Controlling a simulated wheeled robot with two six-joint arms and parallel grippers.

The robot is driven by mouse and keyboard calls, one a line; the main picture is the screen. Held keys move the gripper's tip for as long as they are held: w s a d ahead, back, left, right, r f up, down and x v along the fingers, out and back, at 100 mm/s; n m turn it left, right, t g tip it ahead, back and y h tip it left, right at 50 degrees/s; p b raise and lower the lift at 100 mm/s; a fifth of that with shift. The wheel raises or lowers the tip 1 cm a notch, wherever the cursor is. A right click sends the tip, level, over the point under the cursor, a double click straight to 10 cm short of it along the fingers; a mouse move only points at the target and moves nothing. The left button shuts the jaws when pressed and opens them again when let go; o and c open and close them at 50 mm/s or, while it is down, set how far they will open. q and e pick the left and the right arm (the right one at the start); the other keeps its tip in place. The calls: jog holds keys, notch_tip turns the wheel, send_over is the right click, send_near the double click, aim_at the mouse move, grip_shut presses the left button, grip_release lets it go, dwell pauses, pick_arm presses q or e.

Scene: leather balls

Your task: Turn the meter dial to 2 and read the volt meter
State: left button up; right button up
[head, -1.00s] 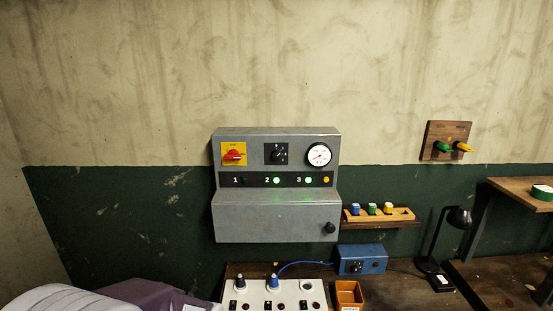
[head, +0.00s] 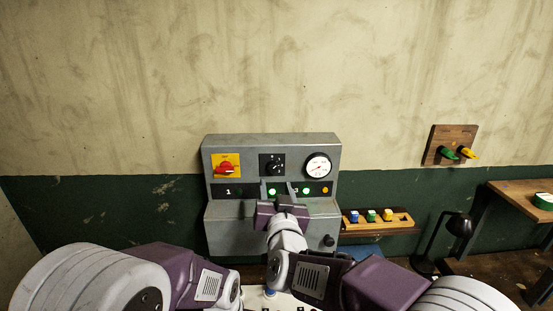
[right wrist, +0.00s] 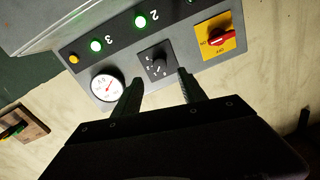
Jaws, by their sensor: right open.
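The grey panel (head: 330,210) on the wall carries a black meter dial (head: 273,165) and a round white volt meter (head: 318,166) to its right. The dial also shows in the right wrist view (right wrist: 157,64), as does the meter (right wrist: 108,86). The dial's setting and the needle reading are too small to tell. My right gripper (head: 276,190) is open and empty in front of the panel, just below the dial. In the right wrist view its fingertips (right wrist: 158,77) lie either side of the dial, apparently apart from it. My left gripper is out of view.
A red switch on a yellow plate (head: 226,168) sits left of the dial. Two green lamps and a yellow lamp (head: 325,190) glow below. A wooden rack (head: 400,225), a black desk lamp (head: 459,224) and a lever board (head: 436,145) are to the right.

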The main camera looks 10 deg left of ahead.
aim_at(273, 169)
jog(key=p+x, duration=0.4)
jog(key=x, duration=0.3)
jog(key=shift+w+a+r+p, duration=0.15)
jog(key=shift+w+p, duration=0.2)
jog(key=shift+w, duration=0.05)
jog(key=shift+s+r, duration=0.1)
jog(key=shift+s, duration=0.05)
jog(key=shift+w, duration=0.25)
jog(key=shift+c, duration=1.2)
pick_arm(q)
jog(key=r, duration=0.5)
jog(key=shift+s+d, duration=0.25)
pick_arm(e)
jog(key=shift+w, duration=0.1)
grip_shut()
